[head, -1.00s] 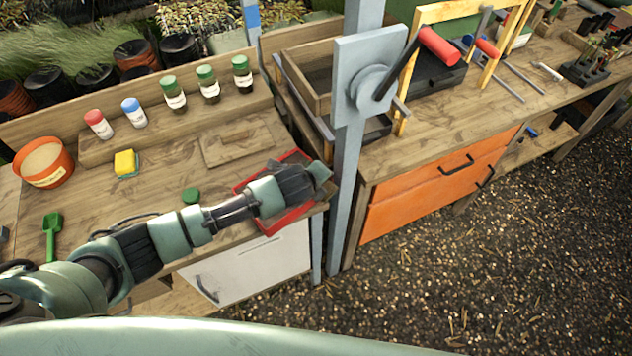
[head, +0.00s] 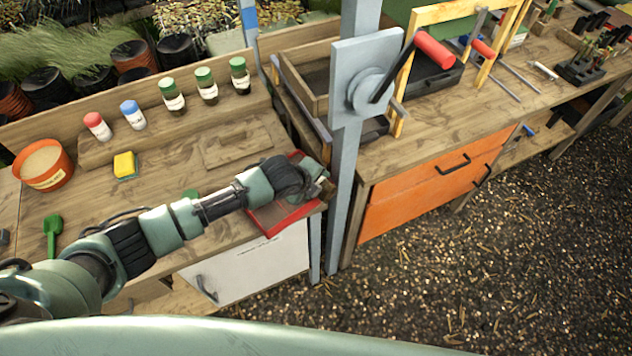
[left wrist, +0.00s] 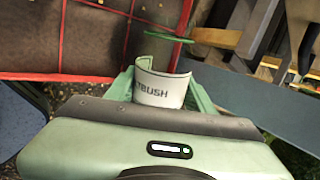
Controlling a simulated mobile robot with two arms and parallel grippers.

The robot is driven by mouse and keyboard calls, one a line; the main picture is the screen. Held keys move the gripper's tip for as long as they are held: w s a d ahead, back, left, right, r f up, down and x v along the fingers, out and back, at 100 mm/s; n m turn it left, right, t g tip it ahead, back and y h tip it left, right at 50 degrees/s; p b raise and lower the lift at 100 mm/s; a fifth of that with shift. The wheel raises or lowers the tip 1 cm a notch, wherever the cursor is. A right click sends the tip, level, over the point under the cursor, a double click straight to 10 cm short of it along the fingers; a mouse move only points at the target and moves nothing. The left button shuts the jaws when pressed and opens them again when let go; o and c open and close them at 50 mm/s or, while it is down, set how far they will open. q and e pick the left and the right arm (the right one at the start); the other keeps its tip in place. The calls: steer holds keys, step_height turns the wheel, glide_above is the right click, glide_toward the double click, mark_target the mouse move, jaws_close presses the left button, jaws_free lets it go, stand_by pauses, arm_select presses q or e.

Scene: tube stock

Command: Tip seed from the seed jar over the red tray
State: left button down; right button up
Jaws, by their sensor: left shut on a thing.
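My left gripper (head: 322,182) is over the right end of the red tray (head: 282,224) at the bench's right edge. In the left wrist view, its green fingers (left wrist: 160,92) are shut on the seed jar (left wrist: 160,86), a clear jar with a white label ending in "TBUSH". The jar's mouth, with a green rim, points away from the wrist over the dark, red-lined tray (left wrist: 90,45). A few small yellowish specks lie there. A green lid (head: 191,193) lies on the bench, partly behind my arm. My right gripper is not in view.
A grey post (head: 347,190) stands close to the right of my left gripper. Several capped jars (head: 205,85) stand on the back ledge. An orange pot (head: 43,165), a yellow sponge (head: 124,165) and a green scoop (head: 53,230) are at the left of the bench.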

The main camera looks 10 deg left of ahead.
arm_select(q)
steer(key=shift+d+m+t+y, duration=0.1)
steer(key=shift+m+t+y, duration=0.35)
steer(key=shift+y, duration=0.25)
steer(key=shift+r, duration=0.1)
